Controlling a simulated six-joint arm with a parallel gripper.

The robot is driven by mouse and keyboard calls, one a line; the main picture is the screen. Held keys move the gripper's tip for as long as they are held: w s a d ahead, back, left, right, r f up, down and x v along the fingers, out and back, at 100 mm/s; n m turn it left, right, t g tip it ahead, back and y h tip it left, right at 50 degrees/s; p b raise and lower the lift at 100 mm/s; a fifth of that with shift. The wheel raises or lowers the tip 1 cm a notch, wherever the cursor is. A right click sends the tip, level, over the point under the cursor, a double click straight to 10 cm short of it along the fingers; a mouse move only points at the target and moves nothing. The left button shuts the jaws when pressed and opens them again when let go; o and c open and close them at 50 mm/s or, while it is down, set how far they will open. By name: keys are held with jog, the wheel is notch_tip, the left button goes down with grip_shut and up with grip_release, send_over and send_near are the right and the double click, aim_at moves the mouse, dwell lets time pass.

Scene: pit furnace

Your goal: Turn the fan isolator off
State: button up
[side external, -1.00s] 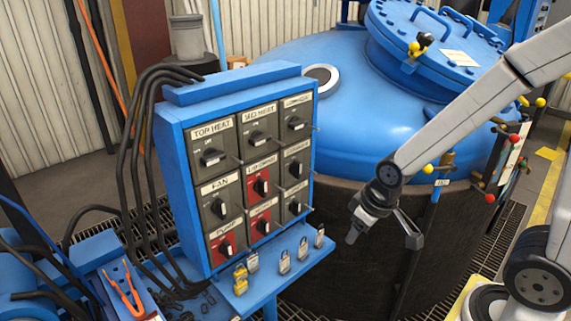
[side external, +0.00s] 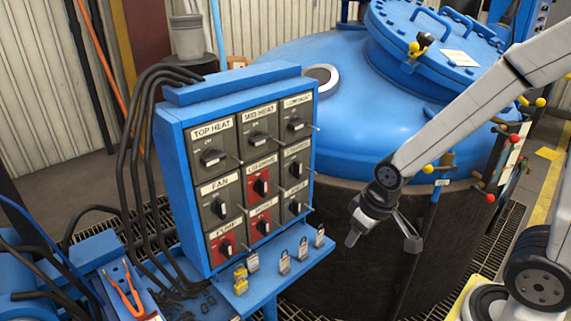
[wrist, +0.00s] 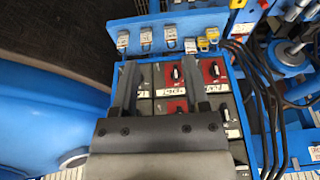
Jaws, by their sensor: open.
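The fan isolator (side external: 219,208) is a black rotary knob on a grey plate under a FAN label, in the left column and middle row of the blue panel (side external: 183,160). Its exact setting is too small to read. My gripper (side external: 382,240) is open and empty, right of the panel and apart from it, in front of the furnace's dark lower wall. In the wrist view the panel appears upside down, with my two fingers (wrist: 160,75) over its left part. There the fan knob (wrist: 225,110) is right of my fingers.
Red-plated switches (side external: 261,187) and other grey ones surround the fan isolator. Thin rods stick out beside the knobs. Several padlocks (side external: 285,262) stand on the ledge below. Black cables (side external: 135,150) run along the panel's left. The blue furnace (side external: 350,110) stands behind.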

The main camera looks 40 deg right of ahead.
jog(key=w+a+f+t, duration=0.1)
jog(key=w+a+t, duration=0.55)
jog(key=w, duration=0.65)
jog(key=t, duration=0.9)
send_near(223, 205)
jog(key=shift+w+r+g, duration=0.15)
jog(key=shift+w+g, duration=0.1)
jog(key=shift+w, duration=0.85)
jog(key=shift+w, duration=0.1)
jog(key=shift+w, duration=3.8)
grip_shut()
